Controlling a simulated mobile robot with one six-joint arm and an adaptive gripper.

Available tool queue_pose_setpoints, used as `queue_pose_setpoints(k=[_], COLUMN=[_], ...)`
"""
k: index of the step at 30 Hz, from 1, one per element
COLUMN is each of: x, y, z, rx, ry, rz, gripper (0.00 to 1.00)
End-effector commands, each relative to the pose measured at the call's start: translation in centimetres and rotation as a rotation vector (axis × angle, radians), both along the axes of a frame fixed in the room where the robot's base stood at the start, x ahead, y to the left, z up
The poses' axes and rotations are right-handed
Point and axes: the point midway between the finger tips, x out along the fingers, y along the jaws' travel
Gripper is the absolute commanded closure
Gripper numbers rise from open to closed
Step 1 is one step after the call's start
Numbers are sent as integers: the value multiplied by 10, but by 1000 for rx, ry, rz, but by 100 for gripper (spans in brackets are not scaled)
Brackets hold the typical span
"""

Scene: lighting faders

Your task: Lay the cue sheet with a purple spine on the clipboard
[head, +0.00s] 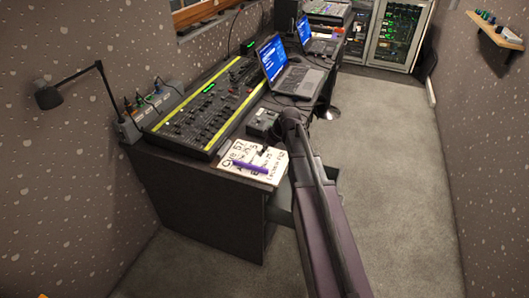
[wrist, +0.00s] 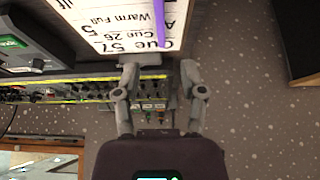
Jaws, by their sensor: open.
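A white cue sheet (head: 271,170) with large black writing lies at the near end of the desk, with a purple spine (head: 250,167) across it. In the wrist view the sheet (wrist: 105,18) is upside down at the top, and its spine (wrist: 159,22) runs downward near the sheet's right side. My gripper (wrist: 158,68) is open, its fingers apart with nothing visible held between them. A small dark shape lies over the sheet in the head view; I cannot tell what it is. I cannot make out a clipboard apart from the sheet.
A fader console (head: 205,112) with yellow strips fills the desk behind the sheet. A small dark box (head: 263,121) and a laptop (head: 296,80) stand farther along. A desk lamp (head: 48,96) is at the left wall. The carpet (head: 385,170) on the right is clear.

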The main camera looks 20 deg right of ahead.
Motion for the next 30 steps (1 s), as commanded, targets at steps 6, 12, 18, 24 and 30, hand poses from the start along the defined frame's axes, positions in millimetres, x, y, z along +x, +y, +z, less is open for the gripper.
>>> queue_pose_setpoints(k=[6, 12, 18, 24, 30], x=[-14, -54, -111, -166, -201], y=[5, 17, 29, 34, 34], z=[-3, -10, -18, -23, -25], rx=[-5, -32, -91, -169, -224], ry=[40, 157, 309, 420, 471], rz=[-39, -172, -398, -652, -847], gripper=[47, 47, 47, 47, 47])
